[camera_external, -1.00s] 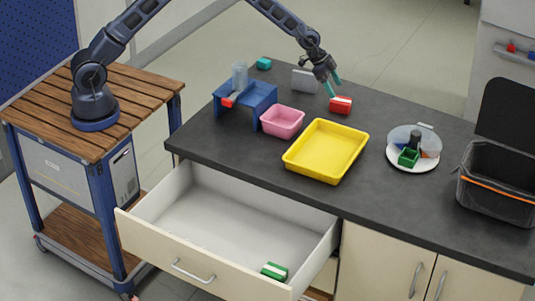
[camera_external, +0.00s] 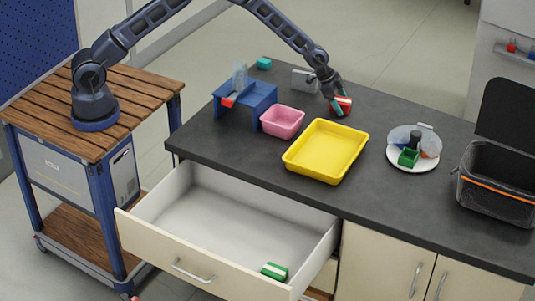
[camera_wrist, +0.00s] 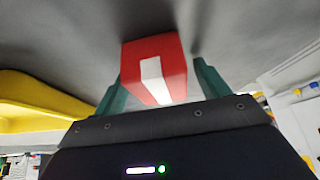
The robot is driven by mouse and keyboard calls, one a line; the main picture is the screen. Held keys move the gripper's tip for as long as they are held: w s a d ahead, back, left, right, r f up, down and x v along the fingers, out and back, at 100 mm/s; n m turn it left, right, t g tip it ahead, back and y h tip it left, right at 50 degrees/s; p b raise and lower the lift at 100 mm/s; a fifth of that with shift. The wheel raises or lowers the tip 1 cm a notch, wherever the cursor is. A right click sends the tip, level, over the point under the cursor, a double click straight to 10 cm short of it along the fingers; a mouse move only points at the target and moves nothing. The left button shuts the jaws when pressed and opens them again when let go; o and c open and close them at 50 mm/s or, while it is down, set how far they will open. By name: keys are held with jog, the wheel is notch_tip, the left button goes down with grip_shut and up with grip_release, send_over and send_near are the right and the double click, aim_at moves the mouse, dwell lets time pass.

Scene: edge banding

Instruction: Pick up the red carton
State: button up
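The red carton (camera_external: 346,101) with a white stripe is on the dark countertop, behind the yellow tray. My gripper (camera_external: 339,106) is down at the carton, with its teal fingers on either side of it. In the wrist view the carton (camera_wrist: 174,62) sits between the two fingers of my gripper (camera_wrist: 160,85). The left finger is close to the carton's side, and a small gap shows at the right finger. The fingers are open. The fingers partly cover the carton in the outside view.
The yellow tray (camera_external: 325,151) and pink bin (camera_external: 282,122) stand in front and left of the carton. A grey block (camera_external: 304,81) is close behind left. A white plate (camera_external: 413,163) with objects lies to the right. The drawer (camera_external: 225,215) below is open, with a green carton (camera_external: 274,271) inside.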

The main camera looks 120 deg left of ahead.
jog(key=c, duration=1)
jog(key=shift+o, duration=0.2)
jog(key=shift+r, duration=0.1)
